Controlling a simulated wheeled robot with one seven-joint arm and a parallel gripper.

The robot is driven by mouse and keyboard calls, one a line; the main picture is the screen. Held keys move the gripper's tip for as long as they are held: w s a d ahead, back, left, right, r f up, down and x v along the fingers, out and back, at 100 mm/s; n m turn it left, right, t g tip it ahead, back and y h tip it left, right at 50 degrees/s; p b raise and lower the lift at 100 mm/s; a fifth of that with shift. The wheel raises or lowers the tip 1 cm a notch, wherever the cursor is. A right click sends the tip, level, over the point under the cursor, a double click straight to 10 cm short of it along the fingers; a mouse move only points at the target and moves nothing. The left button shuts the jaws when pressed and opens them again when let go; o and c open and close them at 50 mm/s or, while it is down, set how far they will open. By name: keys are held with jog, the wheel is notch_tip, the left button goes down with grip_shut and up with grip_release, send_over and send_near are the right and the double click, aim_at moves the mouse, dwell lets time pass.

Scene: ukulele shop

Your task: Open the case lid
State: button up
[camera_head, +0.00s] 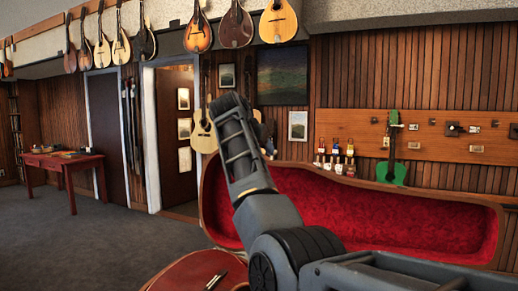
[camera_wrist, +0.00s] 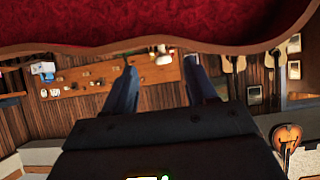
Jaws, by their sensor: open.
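The case lid (camera_head: 380,212) stands raised in the head view, its plush red lining facing me and its tan rim curving around it. In the wrist view, which looks upside down, the red lining and rim of the lid (camera_wrist: 150,28) fill the top. My gripper (camera_wrist: 160,62) is open in the wrist view, with two separate fingers and nothing between them. Its fingertips point toward the lid rim; I cannot tell whether they touch it. In the head view my arm crosses in front of the lid's left part, and the fingers cannot be made out.
A rounded red-brown surface (camera_head: 185,275) with dark slender parts lies at the bottom, partly cut off. Behind the lid are small bottles (camera_head: 335,160) and a green ukulele (camera_head: 393,150). A red table (camera_head: 65,165) stands far left, with clear carpet before it.

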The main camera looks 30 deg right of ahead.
jog(key=b+v, duration=0.2)
jog(key=v, duration=0.5)
jog(key=shift+s+a+r, duration=0.2)
jog(key=shift+a, duration=0.05)
